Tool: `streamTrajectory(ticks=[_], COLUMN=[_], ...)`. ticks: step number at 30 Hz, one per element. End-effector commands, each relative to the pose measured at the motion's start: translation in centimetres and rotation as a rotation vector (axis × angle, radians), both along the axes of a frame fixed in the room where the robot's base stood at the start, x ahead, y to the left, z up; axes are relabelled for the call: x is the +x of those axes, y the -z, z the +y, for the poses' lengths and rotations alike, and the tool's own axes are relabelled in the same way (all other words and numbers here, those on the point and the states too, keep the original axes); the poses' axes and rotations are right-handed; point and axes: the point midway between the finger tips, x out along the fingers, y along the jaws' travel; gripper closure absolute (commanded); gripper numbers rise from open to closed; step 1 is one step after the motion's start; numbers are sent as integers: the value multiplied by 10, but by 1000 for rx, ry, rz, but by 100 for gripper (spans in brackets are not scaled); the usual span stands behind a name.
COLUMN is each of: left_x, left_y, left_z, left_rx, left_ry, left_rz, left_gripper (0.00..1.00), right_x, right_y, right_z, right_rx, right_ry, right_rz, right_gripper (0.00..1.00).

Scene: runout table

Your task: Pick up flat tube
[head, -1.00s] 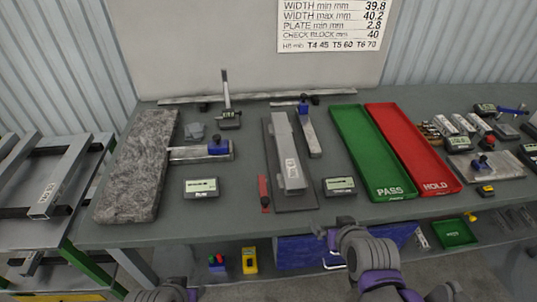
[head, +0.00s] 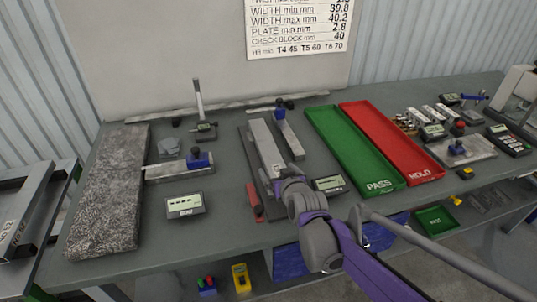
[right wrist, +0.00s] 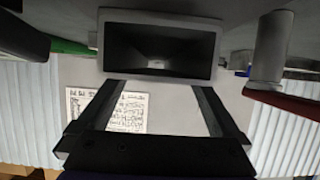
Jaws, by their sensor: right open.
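The flat tube (head: 262,142) is a light grey rectangular bar with a label. It lies lengthwise on a dark plate (head: 245,150) in the middle of the table. My right gripper (head: 284,182) is at the tube's near end and hides part of it. In the right wrist view the tube's open hollow end (right wrist: 160,50) faces the camera, beyond the fingertips. The dark fingers of the right gripper (right wrist: 158,88) stand apart, with nothing visible between them. Contact with the tube cannot be told. My left gripper is out of view.
A green PASS tray (head: 385,186) and a red HOLD tray (head: 430,172) lie right of the tube. A blue-topped bar (head: 290,135) lies close beside it. A red-handled tool (head: 254,200) and a small display (head: 328,184) flank its near end. A granite slab (head: 105,200) is left.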

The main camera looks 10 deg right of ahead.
Motion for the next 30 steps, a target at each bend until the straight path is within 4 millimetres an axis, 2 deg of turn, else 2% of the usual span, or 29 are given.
streamTrajectory(ticks=[12, 21, 30], left_x=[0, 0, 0], left_y=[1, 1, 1], left_z=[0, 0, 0], left_rx=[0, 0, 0], left_ry=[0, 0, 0], left_rz=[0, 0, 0], left_gripper=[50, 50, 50], right_x=[47, 51, 51], right_y=[14, 16, 16], right_z=[-4, -4, -4], right_rx=[-1, -1, -1], right_ry=[0, 0, 0], right_rz=[1, 1, 1], right_gripper=[0, 0, 54])
